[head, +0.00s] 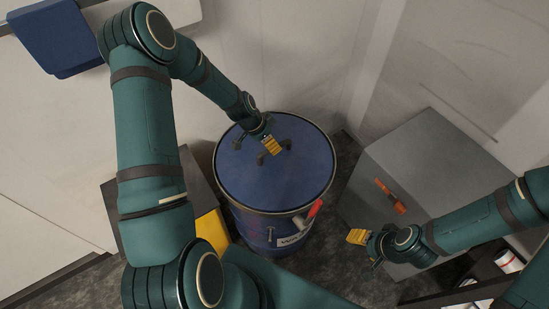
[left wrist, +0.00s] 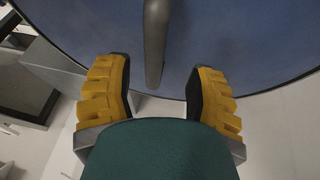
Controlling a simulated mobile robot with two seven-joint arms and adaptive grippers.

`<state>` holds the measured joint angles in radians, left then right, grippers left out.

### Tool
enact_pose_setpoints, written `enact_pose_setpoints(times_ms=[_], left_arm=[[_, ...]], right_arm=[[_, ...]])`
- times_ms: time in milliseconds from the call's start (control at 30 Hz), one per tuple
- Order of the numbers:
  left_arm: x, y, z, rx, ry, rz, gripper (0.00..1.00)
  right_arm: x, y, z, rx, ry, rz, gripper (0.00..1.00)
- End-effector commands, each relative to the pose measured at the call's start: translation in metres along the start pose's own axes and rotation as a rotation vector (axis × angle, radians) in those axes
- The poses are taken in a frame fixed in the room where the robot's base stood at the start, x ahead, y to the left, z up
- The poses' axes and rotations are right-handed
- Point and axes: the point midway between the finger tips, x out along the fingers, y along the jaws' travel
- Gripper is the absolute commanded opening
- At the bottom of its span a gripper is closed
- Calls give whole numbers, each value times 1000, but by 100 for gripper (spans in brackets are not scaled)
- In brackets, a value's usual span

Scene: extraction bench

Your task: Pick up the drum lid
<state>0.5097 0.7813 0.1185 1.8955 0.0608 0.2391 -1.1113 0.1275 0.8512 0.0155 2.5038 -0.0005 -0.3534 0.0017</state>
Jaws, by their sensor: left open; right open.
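The blue drum lid (head: 250,183) lies flat on top of the blue drum (head: 256,228) in the middle of the head view. Its dark handle (head: 285,143) is partly hidden by my left gripper (head: 270,146), which is over the lid. In the left wrist view the grey handle bar (left wrist: 155,40) runs between the two yellow fingers of the open left gripper (left wrist: 158,85), with a gap on each side. I cannot tell how deep the bar sits between them. My right gripper (head: 360,240) is open and empty, right of the drum.
A red-handled lever (head: 314,210) sticks out at the drum's front right rim. A grey cabinet (head: 420,160) with an orange item (head: 390,195) on it stands right. A yellow item (head: 213,231) is left of the drum. Walls close in behind.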

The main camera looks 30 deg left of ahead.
Motion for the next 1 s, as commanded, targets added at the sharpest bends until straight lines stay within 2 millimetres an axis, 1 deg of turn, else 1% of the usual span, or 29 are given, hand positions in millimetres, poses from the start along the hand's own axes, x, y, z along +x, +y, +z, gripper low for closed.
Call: enact_pose_setpoints(times_ms=[200, 300, 433, 667, 700, 767, 800, 833, 867, 1000], left_arm=[[30, 6, 2, 1, -2, 4, 55], [43, 6, 2, 0, -1, 2, 55], [51, 6, 1, 0, 0, 1, 55], [51, 6, 1, 0, 0, 1, 55], [51, 6, 1, 0, 0, 1, 47], [51, 6, 1, 0, 0, 1, 26], [51, 6, 1, 0, 0, 1, 12], [51, 6, 1, 0, 0, 1, 1], [50, 6, 1, 0, 0, 1, 0], [50, 6, 1, 0, 1, 0, 0]], right_arm=[[8, 3, -1, -1, 4, 0, 57], [10, 4, -1, -1, 5, 0, 57], [11, 4, -1, -1, 6, 0, 57], [11, 4, -2, -1, 6, 0, 57], [11, 4, -2, -1, 6, 0, 57], [11, 4, -2, -1, 6, 0, 57], [11, 4, -2, -1, 6, 0, 57], [11, 4, -1, -1, 6, 0, 57], [11, 4, -1, -1, 6, 0, 57], [11, 4, -1, -1, 6, 0, 57]])
